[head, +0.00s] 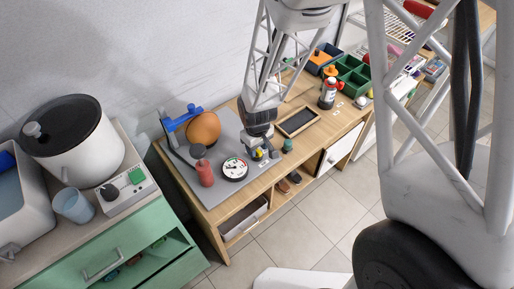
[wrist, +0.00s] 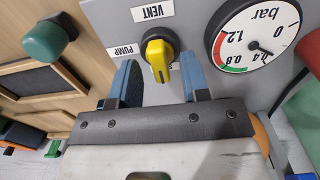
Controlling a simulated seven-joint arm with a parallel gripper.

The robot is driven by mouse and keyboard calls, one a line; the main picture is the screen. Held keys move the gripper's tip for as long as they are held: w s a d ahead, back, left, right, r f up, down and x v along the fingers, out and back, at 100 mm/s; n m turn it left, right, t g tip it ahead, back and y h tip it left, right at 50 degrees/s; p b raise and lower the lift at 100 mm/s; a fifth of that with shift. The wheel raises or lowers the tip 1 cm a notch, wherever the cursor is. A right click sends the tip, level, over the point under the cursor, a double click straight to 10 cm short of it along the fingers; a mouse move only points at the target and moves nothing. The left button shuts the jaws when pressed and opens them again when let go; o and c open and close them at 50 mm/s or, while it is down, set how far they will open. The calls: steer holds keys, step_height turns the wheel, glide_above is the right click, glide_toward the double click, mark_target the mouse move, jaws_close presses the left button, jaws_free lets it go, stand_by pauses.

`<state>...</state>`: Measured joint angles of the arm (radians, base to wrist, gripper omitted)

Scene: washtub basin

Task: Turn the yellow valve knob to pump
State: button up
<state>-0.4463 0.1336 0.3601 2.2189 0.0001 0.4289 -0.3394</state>
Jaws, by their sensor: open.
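The yellow valve knob (wrist: 160,57) sits on the grey panel (wrist: 199,14), with a black base around it. A VENT label (wrist: 153,11) is above it in the wrist view and a PUMP label (wrist: 121,50) is to its left. The knob's narrow grip runs roughly up and down in that view, toward the VENT label. My gripper (wrist: 160,80) is open, its blue-padded fingers on either side of the knob with visible gaps. In the head view my gripper (head: 263,143) is low over the panel and the knob (head: 259,154) is partly hidden.
A pressure gauge (wrist: 258,42) is right of the knob, its needle near 0.4. The head view shows a red cylinder (head: 205,173), orange ball (head: 204,128) and blue handle (head: 183,118) left of the gripper. A small green-topped object (head: 288,145) stands close on its right.

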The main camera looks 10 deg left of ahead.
steer(key=shift+f, duration=0.35)
steer(key=shift+c, duration=0.3)
jaws_close()
